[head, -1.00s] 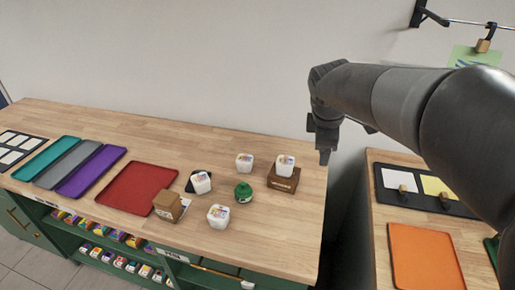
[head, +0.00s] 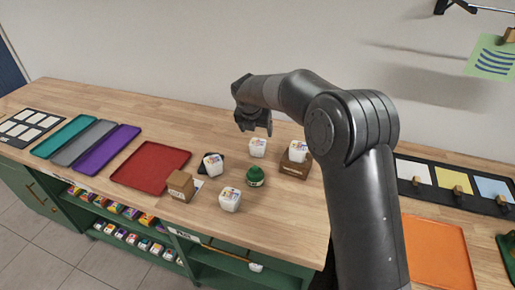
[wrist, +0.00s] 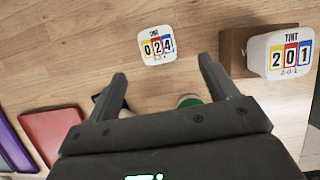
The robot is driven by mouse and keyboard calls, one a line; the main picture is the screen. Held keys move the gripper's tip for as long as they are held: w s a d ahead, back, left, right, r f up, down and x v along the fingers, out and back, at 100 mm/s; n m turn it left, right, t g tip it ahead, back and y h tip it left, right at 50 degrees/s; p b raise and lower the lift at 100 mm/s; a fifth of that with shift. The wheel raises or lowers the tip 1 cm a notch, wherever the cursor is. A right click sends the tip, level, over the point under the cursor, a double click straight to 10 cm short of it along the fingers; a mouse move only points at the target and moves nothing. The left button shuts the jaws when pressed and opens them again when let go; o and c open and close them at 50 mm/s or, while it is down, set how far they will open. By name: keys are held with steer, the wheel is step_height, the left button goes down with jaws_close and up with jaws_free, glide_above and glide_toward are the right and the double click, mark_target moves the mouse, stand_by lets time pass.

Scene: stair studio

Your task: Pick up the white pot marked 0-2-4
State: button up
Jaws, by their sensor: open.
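The white pot marked 0-2-4 (wrist: 157,45) stands upright on the wooden bench, its label facing up in the wrist view. In the head view it appears to be the rear white pot (head: 257,149), behind the green jar (head: 255,177). My gripper (head: 256,130) is open and empty above the bench near this pot. In the wrist view the gripper's fingers (wrist: 162,75) point toward the pot, which lies beyond the tips and roughly between them. A white pot marked 2-0-1 (wrist: 290,55) sits on a brown wooden block to the right.
The wooden block (head: 293,167) with its pot stands close on the right. Two other white pots (head: 213,164) (head: 230,199) and a brown box (head: 180,185) stand nearer the front. A red tray (head: 150,168) lies left. Bare bench lies behind the pots.

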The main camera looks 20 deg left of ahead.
mark_target(257, 143)
steer(key=x, duration=0.5)
steer(key=shift+f, duration=0.2)
steer(key=x, duration=0.5)
steer(key=shift+a+f, duration=0.1)
steer(key=shift+a, duration=0.15)
steer(key=shift+c, duration=0.2)
steer(key=c, duration=1.1)
